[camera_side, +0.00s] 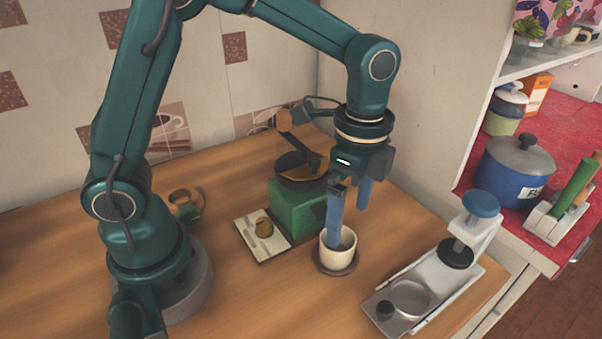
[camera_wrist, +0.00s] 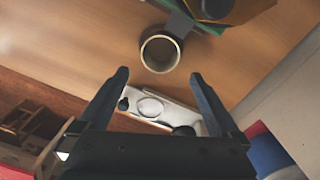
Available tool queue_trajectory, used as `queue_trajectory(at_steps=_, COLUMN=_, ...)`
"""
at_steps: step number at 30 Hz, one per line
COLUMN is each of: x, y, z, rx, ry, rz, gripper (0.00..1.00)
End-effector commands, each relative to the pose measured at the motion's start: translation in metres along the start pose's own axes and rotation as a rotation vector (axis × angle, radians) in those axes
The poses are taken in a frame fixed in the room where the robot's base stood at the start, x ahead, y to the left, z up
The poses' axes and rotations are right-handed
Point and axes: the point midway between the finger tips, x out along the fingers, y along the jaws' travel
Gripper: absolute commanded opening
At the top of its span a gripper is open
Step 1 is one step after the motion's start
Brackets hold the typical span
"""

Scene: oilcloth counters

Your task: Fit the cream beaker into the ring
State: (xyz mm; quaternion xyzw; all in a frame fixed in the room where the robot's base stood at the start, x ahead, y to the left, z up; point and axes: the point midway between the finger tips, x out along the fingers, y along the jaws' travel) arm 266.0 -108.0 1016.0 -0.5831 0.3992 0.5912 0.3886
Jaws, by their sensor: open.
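The cream beaker (camera_side: 347,262) stands upright on a dark round coaster (camera_side: 322,270) near the middle of the counter. In the wrist view the beaker (camera_wrist: 147,57) shows mouth up, just beyond the fingertips. My gripper (camera_side: 349,227) is open with its blue fingers pointing down. One finger overlaps the beaker's mouth in the side view; I cannot tell whether it is inside or above. In the wrist view my gripper (camera_wrist: 158,76) has nothing between its fingers. A round ring (camera_side: 410,298) lies on the pale metal stand at the right; it also shows in the wrist view (camera_wrist: 150,107).
The metal stand (camera_side: 464,274) carries an upright post with a blue knob. A green scale-like box (camera_side: 291,209) with a dark bowl is close behind the beaker. A pale board (camera_side: 251,229) lies to its left. A blue pot (camera_side: 514,172) sits on the red counter.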

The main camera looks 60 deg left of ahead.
Motion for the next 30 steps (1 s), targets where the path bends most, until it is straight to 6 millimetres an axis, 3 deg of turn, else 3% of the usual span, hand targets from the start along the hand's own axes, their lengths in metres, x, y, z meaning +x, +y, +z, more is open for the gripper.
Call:
queue_trajectory(at_steps=4, x=-0.026, y=-0.001, z=-0.001, rx=-0.001, ry=0.003, rz=-0.005, gripper=0.99)
queue_trajectory(at_steps=14, x=-0.053, y=0.004, z=0.009, rx=-0.08, ry=0.023, rz=-0.031, gripper=0.99)
queue_trajectory(at_steps=22, x=-0.081, y=0.028, z=0.05, rx=-0.482, ry=0.149, rz=-0.158, gripper=0.99)
queue_trajectory(at_steps=30, x=-0.081, y=0.06, z=0.087, rx=-0.907, ry=0.324, rz=-0.265, gripper=0.99)
